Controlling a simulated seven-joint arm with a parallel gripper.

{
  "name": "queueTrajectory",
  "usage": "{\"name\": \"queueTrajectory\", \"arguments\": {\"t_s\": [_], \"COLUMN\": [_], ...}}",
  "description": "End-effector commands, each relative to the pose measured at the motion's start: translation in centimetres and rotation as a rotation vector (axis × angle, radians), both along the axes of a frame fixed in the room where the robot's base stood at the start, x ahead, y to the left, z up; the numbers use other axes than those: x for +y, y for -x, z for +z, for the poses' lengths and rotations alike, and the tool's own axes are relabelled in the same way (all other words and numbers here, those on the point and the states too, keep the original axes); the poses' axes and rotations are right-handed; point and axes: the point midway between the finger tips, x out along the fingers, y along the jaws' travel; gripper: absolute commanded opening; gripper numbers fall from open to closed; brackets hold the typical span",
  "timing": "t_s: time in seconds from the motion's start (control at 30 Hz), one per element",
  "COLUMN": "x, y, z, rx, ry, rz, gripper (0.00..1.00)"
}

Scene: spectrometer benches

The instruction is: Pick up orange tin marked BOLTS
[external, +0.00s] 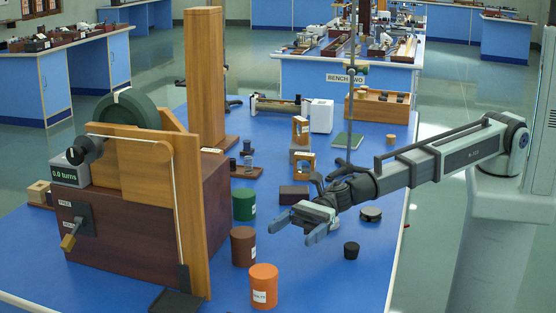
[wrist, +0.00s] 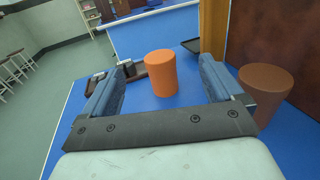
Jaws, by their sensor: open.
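The orange tin (external: 264,287) stands upright on the blue bench near its front edge, with a white label too small to read surely. My gripper (external: 290,232) is open and empty, above the bench and up and to the right of this tin in the external view. In the wrist view the orange tin (wrist: 160,74) appears between the two fingers of my gripper (wrist: 165,63), beyond their tips and apart from them. Its label does not show there.
A brown tin (external: 243,247) stands just behind the orange one; in the wrist view it (wrist: 266,92) is beside the right finger. A green tin (external: 244,204) is farther back. A large wooden apparatus (external: 150,220) fills the left. A small black cylinder (external: 351,250) stands right; bench between is clear.

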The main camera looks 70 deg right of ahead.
Motion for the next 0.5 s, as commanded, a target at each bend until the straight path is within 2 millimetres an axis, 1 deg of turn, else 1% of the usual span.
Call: {"name": "queueTrajectory", "arguments": {"t_s": [0.03, 0.07, 0.13, 0.33, 0.5], "x": [-0.7, -1.0, -0.7, -0.6, -0.6], "y": [0.1, 0.1, 0.1, 0.1, 0.1], "z": [0.2, 0.4, -1.0, -3.5, -4.7], "rx": [-0.005, -0.008, -0.006, -0.005, -0.007], "ry": [-0.009, -0.015, -0.012, -0.011, -0.013], "rz": [0.020, 0.033, 0.033, 0.031, 0.031], "gripper": [0.93, 0.93, 0.93, 0.93, 0.93]}}
